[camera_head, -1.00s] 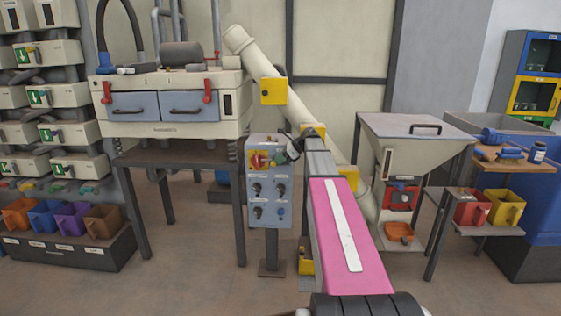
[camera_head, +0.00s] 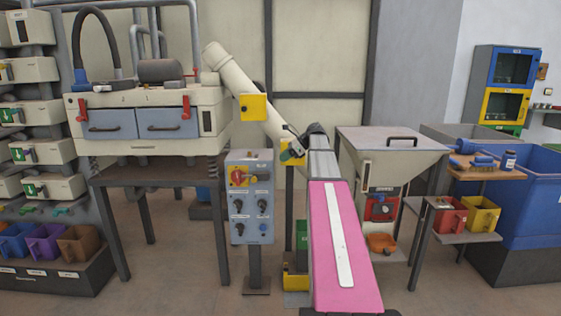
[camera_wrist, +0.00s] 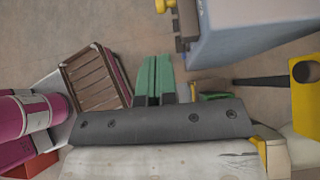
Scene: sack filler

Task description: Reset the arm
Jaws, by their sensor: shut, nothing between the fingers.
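My arm (camera_head: 345,245), pink with a white strip, reaches away from me in the head view, with a grey link beyond it. Its far end is beside the control box and the sloping pipe. My gripper shows in the wrist view as two green fingers (camera_wrist: 153,76) side by side with no gap between them. They hold nothing and have bare brown floor beyond their tips. In the head view I cannot clearly make out the fingers.
A grey control box (camera_head: 250,197) on a post stands left of my arm. A hopper (camera_head: 393,145) stands right of it. A sloping pipe (camera_head: 240,80) is behind. A slatted wooden crate (camera_wrist: 92,80) lies left of the fingers in the wrist view. Bare floor is at front left.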

